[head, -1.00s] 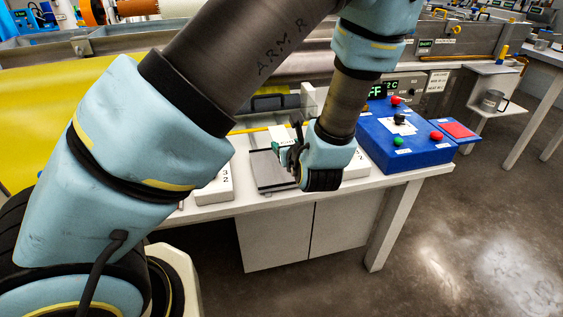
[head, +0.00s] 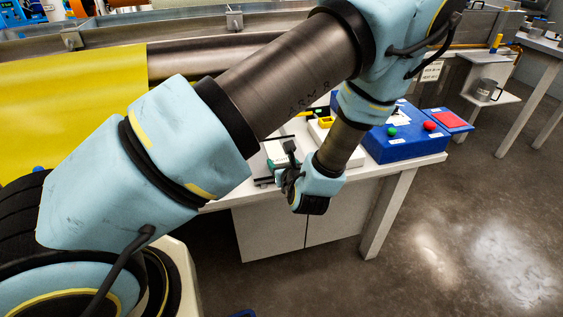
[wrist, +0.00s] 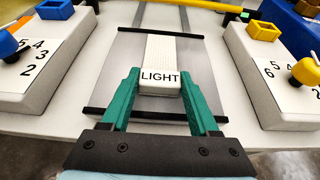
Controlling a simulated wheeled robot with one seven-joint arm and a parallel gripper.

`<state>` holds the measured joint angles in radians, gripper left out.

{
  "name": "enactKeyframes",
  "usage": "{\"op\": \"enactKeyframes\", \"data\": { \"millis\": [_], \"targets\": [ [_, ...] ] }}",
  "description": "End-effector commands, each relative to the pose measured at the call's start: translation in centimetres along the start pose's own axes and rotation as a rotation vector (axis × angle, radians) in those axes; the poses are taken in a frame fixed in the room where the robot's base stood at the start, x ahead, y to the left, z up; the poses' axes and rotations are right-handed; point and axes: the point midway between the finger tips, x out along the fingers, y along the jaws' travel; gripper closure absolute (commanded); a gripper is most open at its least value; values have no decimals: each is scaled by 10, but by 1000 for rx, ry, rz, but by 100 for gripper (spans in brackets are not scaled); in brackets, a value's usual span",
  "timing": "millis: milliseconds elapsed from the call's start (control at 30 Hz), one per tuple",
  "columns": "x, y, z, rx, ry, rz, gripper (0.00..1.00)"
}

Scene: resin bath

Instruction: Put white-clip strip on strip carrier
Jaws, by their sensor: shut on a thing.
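My gripper (wrist: 158,98) has green fingers and is shut on the near end of a white ribbed strip (wrist: 168,52), at a white block marked LIGHT; I take this as the white-clip strip. The strip points away from me, over a grey plate (wrist: 118,72) with a black bar at its near and far edges, likely the strip carrier. I cannot tell whether the strip touches the plate or hangs just above it. In the head view my gripper (head: 285,178) is at the bench's front edge, and my arm hides much of the plate.
White numbered blocks stand left (wrist: 50,62) and right (wrist: 270,75) of the plate, with blue and yellow parts on them. A yellow bar (wrist: 210,5) lies behind. A blue button box (head: 395,140) is right on the bench. Floor in front is open.

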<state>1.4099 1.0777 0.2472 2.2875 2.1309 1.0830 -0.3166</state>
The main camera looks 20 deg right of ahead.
Motion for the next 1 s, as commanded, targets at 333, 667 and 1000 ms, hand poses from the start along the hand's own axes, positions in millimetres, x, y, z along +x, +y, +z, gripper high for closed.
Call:
{"op": "enactKeyframes", "data": {
  "millis": [333,667,1000],
  "targets": [
    [1,0,-3,0,0,0,19],
    [1,0,-2,1,0,0,8],
    [-38,-2,-2,-1,2,-5,8]
  ]
}}
